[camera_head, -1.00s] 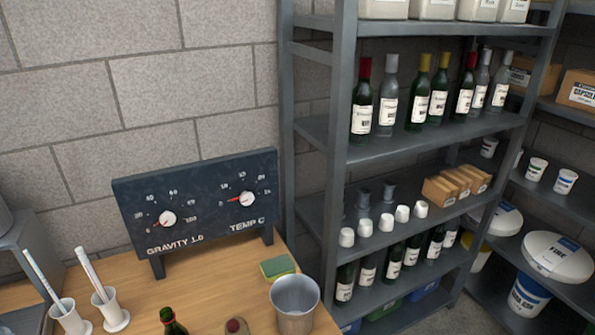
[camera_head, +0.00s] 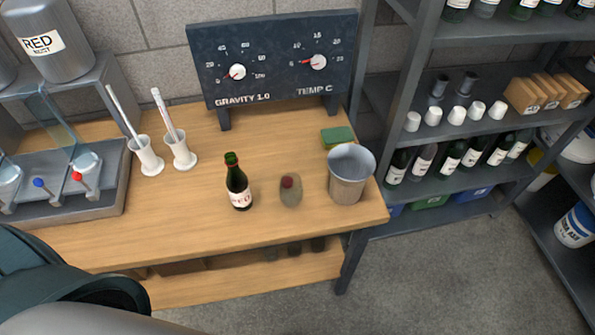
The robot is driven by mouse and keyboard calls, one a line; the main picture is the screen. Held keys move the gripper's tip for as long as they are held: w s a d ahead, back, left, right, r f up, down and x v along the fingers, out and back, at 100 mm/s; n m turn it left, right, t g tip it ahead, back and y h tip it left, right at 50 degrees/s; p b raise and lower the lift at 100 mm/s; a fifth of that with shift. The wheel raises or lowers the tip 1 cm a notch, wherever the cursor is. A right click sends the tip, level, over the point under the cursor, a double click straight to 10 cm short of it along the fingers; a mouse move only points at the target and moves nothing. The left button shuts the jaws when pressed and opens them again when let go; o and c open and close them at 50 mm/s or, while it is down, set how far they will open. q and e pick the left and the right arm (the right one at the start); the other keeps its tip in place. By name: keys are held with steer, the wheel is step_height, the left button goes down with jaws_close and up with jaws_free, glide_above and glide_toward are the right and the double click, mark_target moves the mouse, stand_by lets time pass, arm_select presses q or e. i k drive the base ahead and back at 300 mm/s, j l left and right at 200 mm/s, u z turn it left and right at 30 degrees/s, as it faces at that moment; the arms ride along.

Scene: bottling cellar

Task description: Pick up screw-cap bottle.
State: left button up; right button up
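A dark green bottle (camera_head: 238,184) with a white label and a red-banded neck stands upright on the wooden workbench (camera_head: 250,230). It is near the bench's front, below the gauge board. Whether its neck has a screw cap is too small to tell. Several other bottles (camera_head: 452,156) stand on the shelf at the right, and more on the shelf above. Neither of my grippers is in view. Part of my own arm shows at the lower left, apart from the bottle.
A round grey-green object with a red top (camera_head: 290,190) and a metal bucket (camera_head: 350,175) stand right of the bottle. A sponge (camera_head: 338,136) lies behind. Two white holders with tubes (camera_head: 180,151) and a filling stand (camera_head: 70,190) are left. The bench front is clear.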

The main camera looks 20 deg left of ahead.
mark_target(237, 181)
steer(key=u, duration=1.1)
